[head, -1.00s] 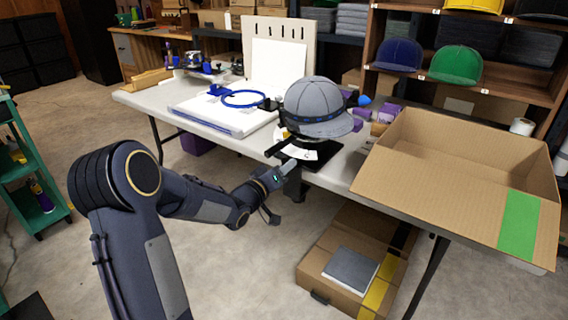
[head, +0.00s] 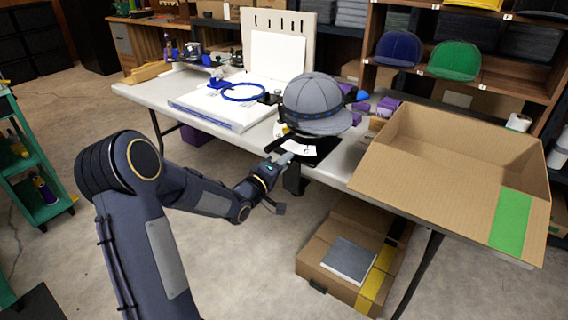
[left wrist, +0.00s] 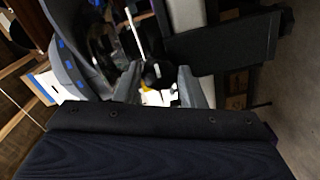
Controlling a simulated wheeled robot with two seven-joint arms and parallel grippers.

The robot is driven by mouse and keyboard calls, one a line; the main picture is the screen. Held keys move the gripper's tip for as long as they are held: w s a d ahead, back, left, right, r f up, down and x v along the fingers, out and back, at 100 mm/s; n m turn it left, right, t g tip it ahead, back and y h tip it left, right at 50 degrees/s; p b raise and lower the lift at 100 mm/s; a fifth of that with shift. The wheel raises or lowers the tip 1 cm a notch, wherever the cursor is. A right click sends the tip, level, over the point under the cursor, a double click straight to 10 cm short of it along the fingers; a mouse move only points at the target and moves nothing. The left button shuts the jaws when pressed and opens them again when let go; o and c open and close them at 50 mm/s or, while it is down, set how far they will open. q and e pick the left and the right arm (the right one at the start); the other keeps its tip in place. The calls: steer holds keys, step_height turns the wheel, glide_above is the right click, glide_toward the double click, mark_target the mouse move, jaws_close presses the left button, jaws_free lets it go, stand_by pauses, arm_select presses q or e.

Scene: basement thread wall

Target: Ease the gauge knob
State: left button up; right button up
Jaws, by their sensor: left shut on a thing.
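A grey cap (head: 318,103) with a blue-marked dark band sits on a dark stand near the table's front edge. Below its brim is a white gauge plate (head: 299,147) with dark marks. My left gripper (head: 284,159) reaches the front of this stand from the left, below the cap. In the left wrist view my left gripper's fingers (left wrist: 158,86) are shut on a small dark knob (left wrist: 152,72). The white plate shows partly behind them. The cap's blue-marked band (left wrist: 68,62) is at the left of that view. My right gripper is out of view.
An open cardboard box (head: 450,165) stands on the table (head: 232,147) to the right of the stand. A blue hoop (head: 244,92) lies on a white slab to the left. Purple blocks lie behind the cap. Another box (head: 340,262) is on the floor under the table.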

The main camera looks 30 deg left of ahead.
arm_select(q)
steer(key=o, duration=1)
steer(key=s, duration=0.2)
steer(key=s+p, duration=0.1)
steer(key=s, duration=0.4)
steer(key=shift+s+a, duration=0.3)
steer(key=shift+s, duration=0.1)
